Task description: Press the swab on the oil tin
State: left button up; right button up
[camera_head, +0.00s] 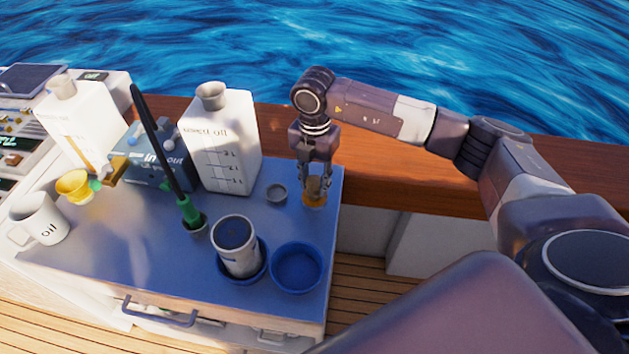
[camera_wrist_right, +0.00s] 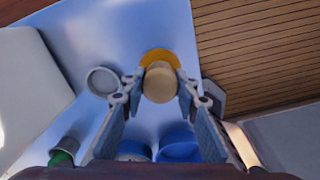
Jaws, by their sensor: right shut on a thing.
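My right gripper (camera_head: 315,180) points down over the right back part of the blue table top. It is shut on a tan, round-topped piece, likely the swab (camera_wrist_right: 160,83), which sits between the fingertips in the right wrist view. Directly beneath is a round orange-yellow thing (camera_head: 314,203), likely the oil tin; its rim also shows behind the tan piece in the right wrist view (camera_wrist_right: 158,56). The tan piece hides most of it, and I cannot tell whether the two touch. My left gripper is not in view.
A small grey cap (camera_head: 276,193) lies close left of the gripper. A white oil jug (camera_head: 222,150) stands behind it. A blue dish (camera_head: 297,268), a grey can (camera_head: 237,246) and a green-based funnel or rod (camera_head: 190,213) stand nearer. The table's right edge is close.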

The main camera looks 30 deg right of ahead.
aim_at(314, 180)
jog(key=shift+r+p, duration=2.4)
jog(key=shift+r, duration=1.15)
